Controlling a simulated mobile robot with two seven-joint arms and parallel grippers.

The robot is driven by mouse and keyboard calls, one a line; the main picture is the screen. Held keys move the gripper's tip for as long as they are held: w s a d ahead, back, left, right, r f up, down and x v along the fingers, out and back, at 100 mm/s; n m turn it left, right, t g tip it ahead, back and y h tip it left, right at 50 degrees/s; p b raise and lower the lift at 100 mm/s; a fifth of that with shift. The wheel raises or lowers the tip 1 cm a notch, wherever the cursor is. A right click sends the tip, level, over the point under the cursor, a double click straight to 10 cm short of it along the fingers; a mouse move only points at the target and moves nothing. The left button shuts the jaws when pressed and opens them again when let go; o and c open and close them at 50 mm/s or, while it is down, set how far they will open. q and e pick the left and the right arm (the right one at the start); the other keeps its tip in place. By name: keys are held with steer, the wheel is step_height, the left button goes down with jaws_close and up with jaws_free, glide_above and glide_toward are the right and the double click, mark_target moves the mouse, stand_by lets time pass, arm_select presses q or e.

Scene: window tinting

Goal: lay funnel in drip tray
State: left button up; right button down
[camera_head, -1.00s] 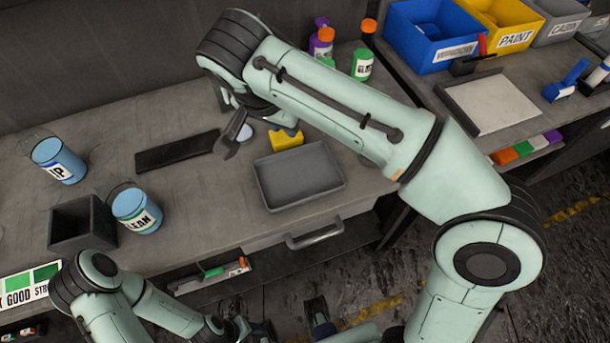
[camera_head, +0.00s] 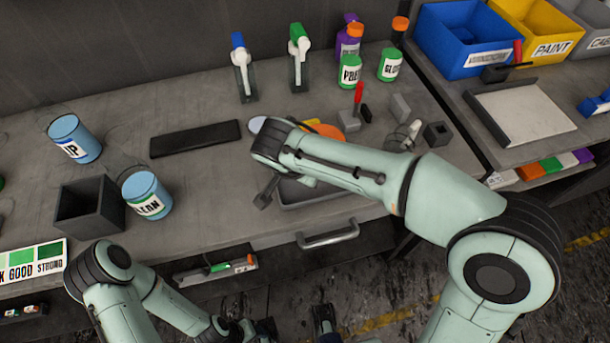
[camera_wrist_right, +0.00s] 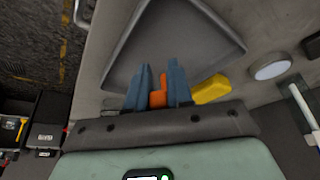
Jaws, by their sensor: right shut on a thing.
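The grey drip tray (camera_head: 335,197) lies on the bench, partly hidden under my right forearm. It also shows in the right wrist view (camera_wrist_right: 175,42). My right gripper (camera_wrist_right: 158,88) is shut on the orange funnel (camera_wrist_right: 158,98), of which only a narrow part shows between the fingers. The gripper is over or beside one end of the tray; its height is unclear. In the head view my arm hides the fingertips, and an orange shape (camera_head: 325,130), likely the funnel, shows beyond the arm. My left arm is at the lower left; its gripper (camera_head: 265,328) is dark and unclear.
A yellow sponge (camera_wrist_right: 212,88) and a pale round disc (camera_wrist_right: 272,68) lie beside the tray. A black bar (camera_head: 195,138), two blue cups (camera_head: 75,138) (camera_head: 147,195) and a dark box (camera_head: 90,208) stand left. Spray bottles (camera_head: 243,68) and other bottles stand behind.

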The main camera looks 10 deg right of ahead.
steer(key=shift+f, duration=0.4)
steer(key=shift+f, duration=0.15)
steer(key=c, duration=1)
jaws_free()
steer(key=p+v, duration=0.1)
steer(key=v, duration=1.1)
steer(key=shift+p, duration=0.35)
